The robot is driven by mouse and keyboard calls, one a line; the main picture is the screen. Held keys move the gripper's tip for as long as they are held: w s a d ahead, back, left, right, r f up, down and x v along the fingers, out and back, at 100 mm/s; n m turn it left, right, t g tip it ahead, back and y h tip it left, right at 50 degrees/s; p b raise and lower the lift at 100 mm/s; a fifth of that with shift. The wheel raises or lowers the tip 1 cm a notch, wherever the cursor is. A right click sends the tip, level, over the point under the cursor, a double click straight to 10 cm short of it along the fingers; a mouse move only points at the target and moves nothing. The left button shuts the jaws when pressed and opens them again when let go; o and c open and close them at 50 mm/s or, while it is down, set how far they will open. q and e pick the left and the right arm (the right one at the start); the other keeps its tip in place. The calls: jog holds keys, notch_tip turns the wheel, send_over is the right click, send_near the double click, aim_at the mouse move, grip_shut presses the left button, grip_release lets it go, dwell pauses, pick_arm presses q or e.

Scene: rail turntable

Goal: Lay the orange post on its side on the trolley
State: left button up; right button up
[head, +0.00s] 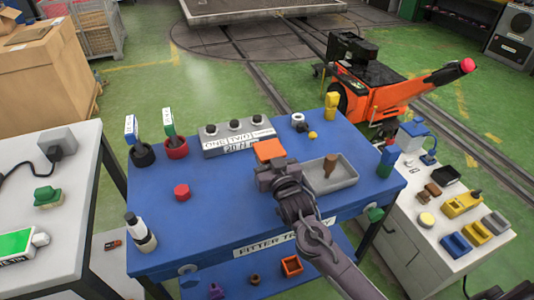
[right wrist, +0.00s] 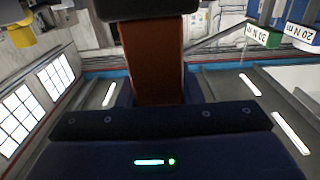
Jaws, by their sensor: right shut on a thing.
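The blue trolley (head: 225,195), lettered "FITTER TR…", stands in the middle of the head view. My right gripper (head: 275,172) is over its top, right of centre, and is shut on the orange post (head: 268,150). The post's flat orange end shows just beyond the gripper. In the right wrist view the post (right wrist: 155,60) is a broad orange-brown block between the dark gripper parts. Much of the post is hidden by the gripper, and I cannot tell whether it touches the trolley. My left gripper is not in view.
A grey tray (head: 349,180) holding a brown piece lies right of my gripper. A grey box with knobs (head: 238,138) stands behind. A red cup (head: 176,149), black cup (head: 142,156), red knob (head: 181,191) and white-black bottle (head: 141,236) stand left. The trolley's front-left middle is clear.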

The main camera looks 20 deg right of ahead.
jog(key=shift+r, duration=0.1)
jog(key=o, duration=0.6)
jog(key=shift+f, duration=0.2)
jog(key=o, duration=0.5)
jog(key=shift+c, duration=0.2)
jog(key=shift+r, duration=0.1)
jog(key=shift+s+r, duration=0.1)
jog(key=s+b, duration=0.1)
jog(key=s, duration=1.1)
jog(key=shift+d+b, duration=0.2)
jog(key=shift+b, duration=0.15)
